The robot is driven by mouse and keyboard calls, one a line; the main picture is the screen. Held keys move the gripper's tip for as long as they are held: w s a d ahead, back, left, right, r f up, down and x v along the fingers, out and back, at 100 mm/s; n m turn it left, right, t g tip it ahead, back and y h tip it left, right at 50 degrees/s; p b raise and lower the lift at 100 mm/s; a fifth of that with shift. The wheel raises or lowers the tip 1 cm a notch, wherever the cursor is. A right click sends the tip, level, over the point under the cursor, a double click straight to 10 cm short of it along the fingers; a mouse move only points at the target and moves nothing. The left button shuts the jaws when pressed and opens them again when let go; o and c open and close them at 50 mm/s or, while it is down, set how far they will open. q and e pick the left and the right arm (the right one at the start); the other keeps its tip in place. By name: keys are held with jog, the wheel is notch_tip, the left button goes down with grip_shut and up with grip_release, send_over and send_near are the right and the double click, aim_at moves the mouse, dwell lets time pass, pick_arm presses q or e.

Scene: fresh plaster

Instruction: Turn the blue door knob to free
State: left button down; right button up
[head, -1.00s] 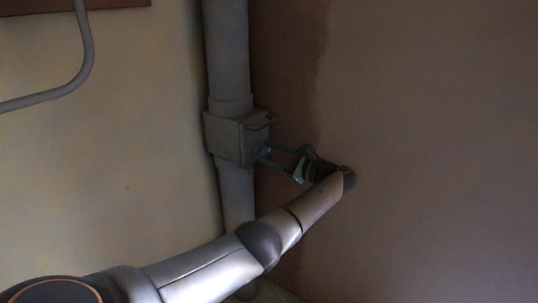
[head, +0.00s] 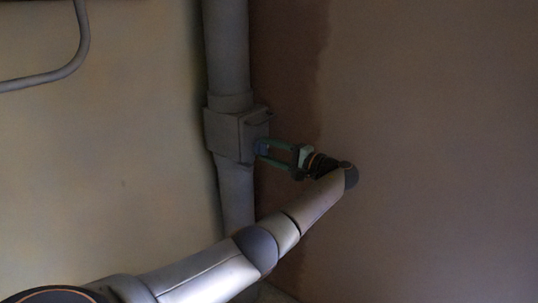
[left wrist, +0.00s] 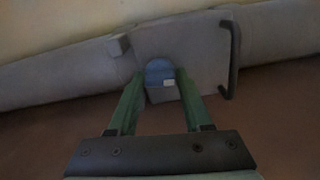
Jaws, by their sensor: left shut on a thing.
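The blue door knob (left wrist: 160,74) sits on the face of a grey box (head: 228,135) fixed on a vertical grey pipe. In the left wrist view the knob lies between the green fingers, with a small pale mark at its lower edge. My left gripper (head: 262,150) is shut on the knob, reaching it from the right in the head view; it also shows in the left wrist view (left wrist: 160,88). In the head view the knob is mostly hidden by the fingers. My right gripper is not in view.
On the box face, a dark bar handle (left wrist: 231,60) stands to the right of the knob and a small grey block (left wrist: 117,46) to the left. A bent grey pipe (head: 80,45) runs along the left wall. The brown wall area at right is clear.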

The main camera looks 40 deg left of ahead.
pick_arm(q)
jog(key=shift+n, duration=0.6)
jog(key=shift+b, duration=0.3)
jog(key=shift+c, duration=2)
grip_release()
jog(key=shift+d, duration=0.1)
jog(key=shift+d, duration=0.25)
jog(key=w+d, duration=0.1)
jog(key=d, duration=1.1)
jog(key=shift+w+p, duration=0.2)
jog(key=shift+p, duration=0.2)
jog(key=shift+a, duration=0.1)
